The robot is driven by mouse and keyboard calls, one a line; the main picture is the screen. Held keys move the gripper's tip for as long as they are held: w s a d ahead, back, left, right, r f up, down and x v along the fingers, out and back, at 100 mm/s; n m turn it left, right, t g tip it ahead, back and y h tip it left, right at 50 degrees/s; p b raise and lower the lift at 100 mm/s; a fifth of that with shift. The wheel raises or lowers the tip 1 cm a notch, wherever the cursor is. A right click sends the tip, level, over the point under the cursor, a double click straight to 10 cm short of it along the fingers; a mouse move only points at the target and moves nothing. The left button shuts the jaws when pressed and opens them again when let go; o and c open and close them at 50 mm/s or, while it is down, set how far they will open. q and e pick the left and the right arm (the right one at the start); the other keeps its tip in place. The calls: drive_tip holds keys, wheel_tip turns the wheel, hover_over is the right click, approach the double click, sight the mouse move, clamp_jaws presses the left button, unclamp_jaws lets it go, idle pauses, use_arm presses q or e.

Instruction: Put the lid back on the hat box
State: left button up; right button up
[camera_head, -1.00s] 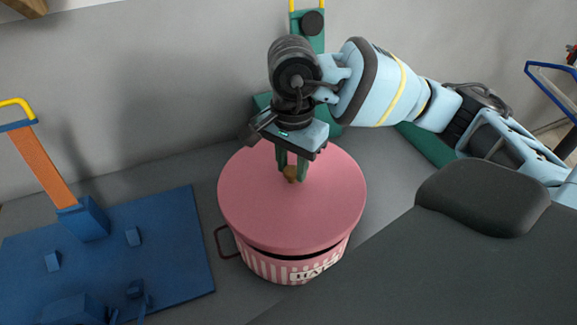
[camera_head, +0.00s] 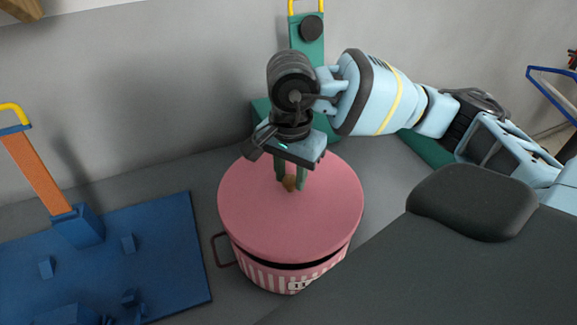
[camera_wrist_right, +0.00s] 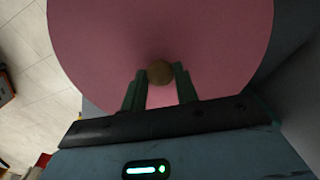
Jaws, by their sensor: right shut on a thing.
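The pink lid (camera_head: 325,215) is over the striped pink hat box (camera_head: 265,277). A dark gap shows between the lid's front edge and the box rim, so the lid looks slightly tilted or raised at the front. My right gripper (camera_head: 290,184) points down from above and is shut on the lid's brown knob (camera_head: 290,184). In the right wrist view the two green fingers stand at the round knob (camera_wrist_right: 160,72), with the pink lid (camera_wrist_right: 100,40) behind it. The far rim of the box is hidden under the lid. My left gripper is not in view.
A blue board (camera_head: 165,255) with an orange post (camera_head: 38,172) and small blue blocks lies at the left. A green stand (camera_head: 307,45) with a yellow handle is behind the box. A dark rounded surface (camera_head: 470,200) is at the right. A grey wall closes the back.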

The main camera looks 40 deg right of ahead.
wheel_tip(320, 180, down, 3)
drive_tip(key=shift+f+b, duration=0.2)
drive_tip(key=shift+b, duration=0.4)
drive_tip(key=shift+f, duration=0.35)
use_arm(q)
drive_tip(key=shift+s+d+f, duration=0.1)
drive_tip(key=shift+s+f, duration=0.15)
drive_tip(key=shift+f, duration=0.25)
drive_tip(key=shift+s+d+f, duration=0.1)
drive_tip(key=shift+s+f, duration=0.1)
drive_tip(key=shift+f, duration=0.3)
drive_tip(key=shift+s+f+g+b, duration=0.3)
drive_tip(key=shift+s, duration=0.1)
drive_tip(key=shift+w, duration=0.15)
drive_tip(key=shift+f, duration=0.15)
use_arm(e)
drive_tip(key=shift+f, duration=0.2)
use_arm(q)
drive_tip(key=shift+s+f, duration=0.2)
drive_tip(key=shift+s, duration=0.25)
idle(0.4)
